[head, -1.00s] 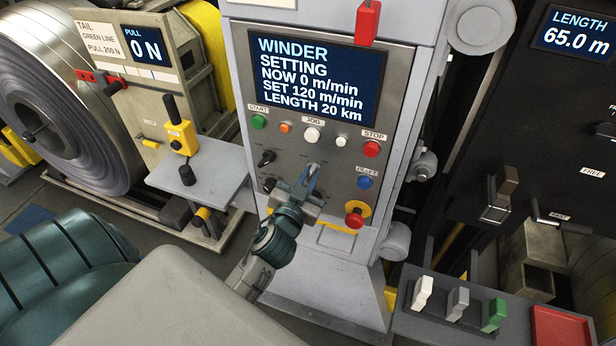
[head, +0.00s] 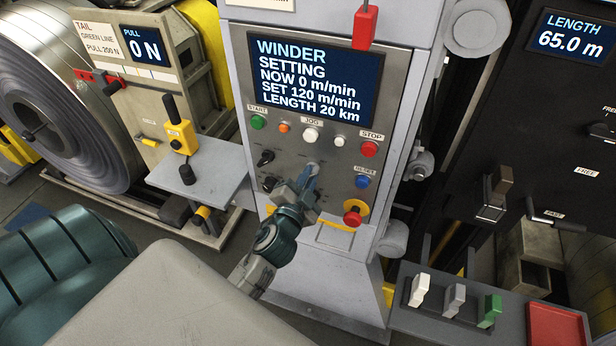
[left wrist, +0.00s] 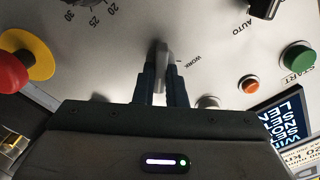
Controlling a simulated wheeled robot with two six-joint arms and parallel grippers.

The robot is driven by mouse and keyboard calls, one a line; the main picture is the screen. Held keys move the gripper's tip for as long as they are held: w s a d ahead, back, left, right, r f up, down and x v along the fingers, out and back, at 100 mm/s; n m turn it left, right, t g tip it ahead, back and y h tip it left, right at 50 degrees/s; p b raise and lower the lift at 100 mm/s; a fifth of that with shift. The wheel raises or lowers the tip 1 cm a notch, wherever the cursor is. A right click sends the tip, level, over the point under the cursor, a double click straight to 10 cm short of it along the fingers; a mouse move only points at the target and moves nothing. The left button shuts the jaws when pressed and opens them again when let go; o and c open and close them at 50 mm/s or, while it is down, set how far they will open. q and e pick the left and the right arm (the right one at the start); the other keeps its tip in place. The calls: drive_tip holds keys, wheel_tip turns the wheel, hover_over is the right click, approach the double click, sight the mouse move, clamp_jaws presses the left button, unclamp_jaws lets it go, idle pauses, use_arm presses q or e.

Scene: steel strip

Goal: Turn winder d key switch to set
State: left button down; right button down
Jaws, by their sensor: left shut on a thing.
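The winder panel (head: 345,190) stands in the middle of the head view. Its screen (head: 312,80) reads SETTING, NOW 0 m/min, SET 120 m/min, LENGTH 20 km. My left gripper (head: 306,184) reaches the panel below the jog buttons and is shut on the key of the key switch (head: 313,169). In the left wrist view the grey key (left wrist: 162,52) stands between the two dark fingers (left wrist: 164,84), with the label WORK beside it. The fingers hide part of the switch, and its other labels are not readable. My right gripper is not in view.
A red stop button (head: 369,149), a blue reset button (head: 362,182) and a red-and-yellow emergency stop (head: 353,216) sit right of the gripper. Black selector knobs (head: 266,158) are to its left. A shelf with a yellow control box (head: 181,138) juts out at left.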

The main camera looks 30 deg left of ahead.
use_arm(q)
drive_tip(key=shift+r, duration=0.1)
drive_tip(key=c, duration=1.5)
unclamp_jaws()
drive_tip(key=shift+s+d+f+b, duration=0.15)
drive_tip(key=shift+s+f+b, duration=0.15)
drive_tip(key=shift+s, duration=0.25)
drive_tip(key=shift+r+b+v, duration=0.15)
drive_tip(key=shift+b+v, duration=0.75)
drive_tip(key=shift+v, duration=1.5)
drive_tip(key=shift+r+b+v, duration=0.1)
drive_tip(key=shift+b+v, duration=0.75)
drive_tip(key=shift+v, duration=1.6)
drive_tip(key=shift+d, duration=0.1)
